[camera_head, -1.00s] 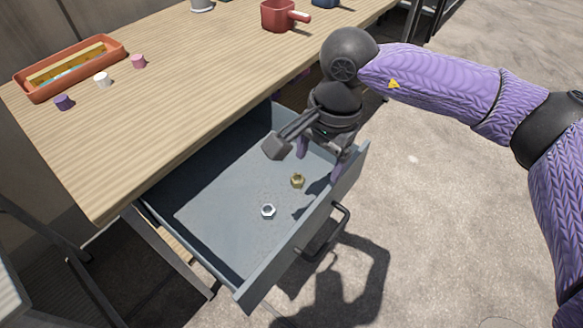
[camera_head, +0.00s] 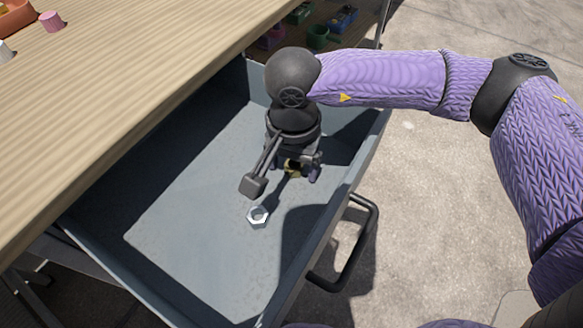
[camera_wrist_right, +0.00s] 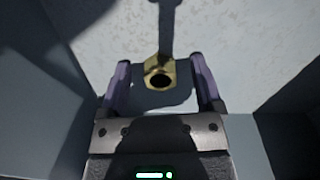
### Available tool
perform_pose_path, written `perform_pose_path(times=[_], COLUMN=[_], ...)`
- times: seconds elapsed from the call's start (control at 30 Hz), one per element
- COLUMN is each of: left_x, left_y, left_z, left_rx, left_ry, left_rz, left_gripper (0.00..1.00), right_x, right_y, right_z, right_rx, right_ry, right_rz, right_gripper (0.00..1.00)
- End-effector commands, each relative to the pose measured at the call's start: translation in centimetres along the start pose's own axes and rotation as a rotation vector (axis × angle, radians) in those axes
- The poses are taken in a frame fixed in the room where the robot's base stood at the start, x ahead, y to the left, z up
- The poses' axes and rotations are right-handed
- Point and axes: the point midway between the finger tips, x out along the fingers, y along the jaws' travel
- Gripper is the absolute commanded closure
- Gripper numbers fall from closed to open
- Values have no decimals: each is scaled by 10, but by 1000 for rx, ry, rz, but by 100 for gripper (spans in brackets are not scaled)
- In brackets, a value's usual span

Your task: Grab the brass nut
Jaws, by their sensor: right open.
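The brass nut (camera_wrist_right: 160,72) lies on the drawer floor between the two fingers of my right gripper (camera_wrist_right: 162,82) in the right wrist view, with a gap on each side. The right gripper is open and empty. My left gripper is not in view.
The drawer's front wall carries a black handle (camera_head: 352,245). The wooden tabletop (camera_head: 110,80) overhangs the drawer's back left side. Small bins (camera_head: 318,36) stand beyond it.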

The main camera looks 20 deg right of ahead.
Motion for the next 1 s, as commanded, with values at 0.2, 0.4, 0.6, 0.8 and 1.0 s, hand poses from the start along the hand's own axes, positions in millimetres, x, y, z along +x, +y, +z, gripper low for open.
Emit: perform_pose_path(times=[0.2,0.4,0.6,0.8,1.0], left_x=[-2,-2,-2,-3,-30], left_y=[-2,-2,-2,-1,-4], left_z=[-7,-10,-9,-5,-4], left_rx=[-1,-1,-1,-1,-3], left_ry=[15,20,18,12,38], left_rz=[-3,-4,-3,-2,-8], left_gripper=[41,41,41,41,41], right_x=[-4,-4,-4,-5,-56], right_y=[0,0,0,0,0], right_z=[0,0,0,0,0], right_rx=[1,1,2,2,4], right_ry=[2,1,1,2,8], right_rz=[-2,-2,-2,-2,-9], right_gripper=[37,79,100,100,100])
